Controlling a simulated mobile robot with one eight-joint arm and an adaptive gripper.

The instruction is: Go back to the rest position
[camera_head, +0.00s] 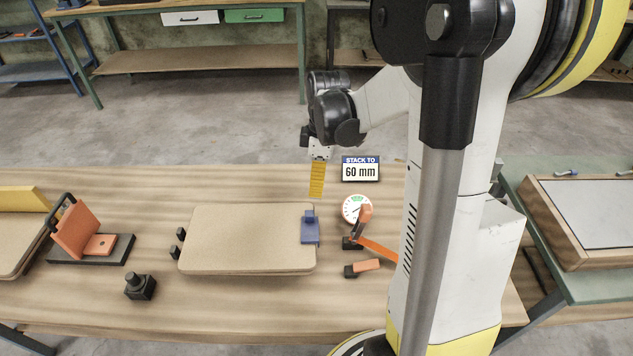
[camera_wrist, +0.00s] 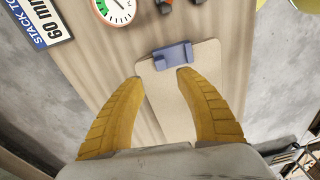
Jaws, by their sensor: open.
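My gripper (camera_head: 316,180) is above the far part of the wooden table in the head view, its yellow fingers pointing down, beyond the stacked boards. In the wrist view my gripper (camera_wrist: 158,78) has its two yellow fingers spread wide, with nothing between them. The tan boards (camera_head: 240,240) lie as a low stack on the table. They also show in the wrist view (camera_wrist: 166,100), below the fingers. A blue block-like piece (camera_head: 310,229) sits at the right end of the stack, and it shows in the wrist view (camera_wrist: 173,55). The gripper appears apart from both.
A sign reading "STACK TO 60 mm" (camera_head: 360,169) and a round dial (camera_head: 356,208) stand right of the boards, near an orange clamp (camera_head: 376,248). An orange and black fixture (camera_head: 82,237) and a black knob (camera_head: 140,287) are at left. A side table (camera_head: 592,290) is right.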

